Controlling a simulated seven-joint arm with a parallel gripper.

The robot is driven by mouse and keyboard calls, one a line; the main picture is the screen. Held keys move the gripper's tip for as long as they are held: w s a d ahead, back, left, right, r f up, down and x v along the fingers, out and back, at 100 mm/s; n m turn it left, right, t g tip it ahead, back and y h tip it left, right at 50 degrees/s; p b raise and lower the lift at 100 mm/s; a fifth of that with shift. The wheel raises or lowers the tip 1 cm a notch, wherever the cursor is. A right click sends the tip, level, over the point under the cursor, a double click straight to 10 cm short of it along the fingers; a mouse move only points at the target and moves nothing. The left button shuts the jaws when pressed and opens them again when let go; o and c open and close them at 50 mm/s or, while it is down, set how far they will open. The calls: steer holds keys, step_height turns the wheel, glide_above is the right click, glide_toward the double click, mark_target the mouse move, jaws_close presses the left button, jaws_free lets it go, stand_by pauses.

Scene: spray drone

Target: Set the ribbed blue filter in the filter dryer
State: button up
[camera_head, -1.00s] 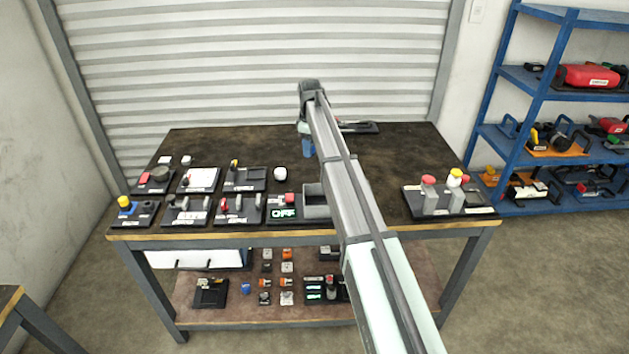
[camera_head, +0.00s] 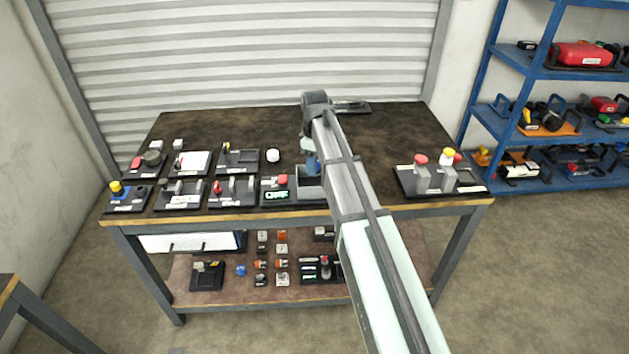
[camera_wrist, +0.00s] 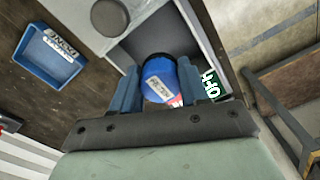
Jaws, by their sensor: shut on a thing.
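My gripper (camera_head: 311,163) points down over the grey open-topped bin (camera_head: 310,194) at the table's front edge. In the wrist view its two blue fingers (camera_wrist: 158,90) are shut on the blue filter (camera_wrist: 160,76), which has a pale label and a dark end. The filter is over or inside the bin's opening (camera_wrist: 205,40); I cannot tell how deep. The bin adjoins a black unit with a green OFF display (camera_head: 277,195) and a red button (camera_head: 282,180); the display also shows in the wrist view (camera_wrist: 212,84). My arm hides part of the bin in the head view.
Several black switch units (camera_head: 182,194) stand to the left, with a small white knob (camera_head: 272,155) behind. A unit with red and yellow knobs (camera_head: 437,178) stands right. A blue labelled tray (camera_wrist: 50,58) shows in the wrist view.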

steer(key=shift+f, duration=3.4)
steer(key=shift+f, duration=0.1)
steer(key=o, duration=1)
steer(key=shift+o, duration=0.2)
step_height(320, 180, up, 12)
steer(key=shift+r, duration=0.15)
